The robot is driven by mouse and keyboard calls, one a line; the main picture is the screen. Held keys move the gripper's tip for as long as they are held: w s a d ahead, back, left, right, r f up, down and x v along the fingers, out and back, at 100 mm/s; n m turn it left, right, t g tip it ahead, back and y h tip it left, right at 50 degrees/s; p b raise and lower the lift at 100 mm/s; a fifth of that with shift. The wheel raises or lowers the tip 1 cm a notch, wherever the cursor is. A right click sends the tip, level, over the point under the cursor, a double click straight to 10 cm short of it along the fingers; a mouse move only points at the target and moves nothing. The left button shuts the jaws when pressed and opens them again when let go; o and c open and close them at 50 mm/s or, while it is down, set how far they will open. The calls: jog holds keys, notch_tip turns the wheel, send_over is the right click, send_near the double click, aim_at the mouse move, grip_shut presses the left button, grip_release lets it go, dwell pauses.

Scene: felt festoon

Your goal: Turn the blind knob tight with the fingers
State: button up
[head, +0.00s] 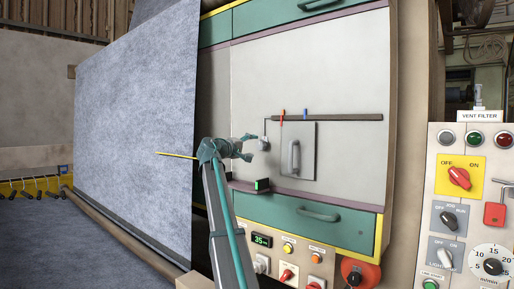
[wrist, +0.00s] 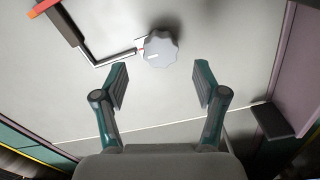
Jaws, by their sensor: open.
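The blind knob (wrist: 160,48) is a light grey, lobed knob with a small white mark, on the pale panel. In the wrist view it lies just beyond the gap between my fingertips, roughly centred. My gripper (wrist: 160,82) is open and empty, one finger on each side below the knob, neither touching it. The gap in depth between fingers and knob is hard to judge.
The dark rail (head: 330,118) carries a red and a blue tab. A small door with a grey handle (head: 294,157) is right of the knob. A small dark ledge (head: 247,187) juts out below the gripper. A large grey felt sheet (head: 135,120) hangs to the left.

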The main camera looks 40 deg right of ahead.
jog(key=v, duration=0.6)
jog(key=shift+a, duration=0.2)
jog(key=shift+s, duration=0.1)
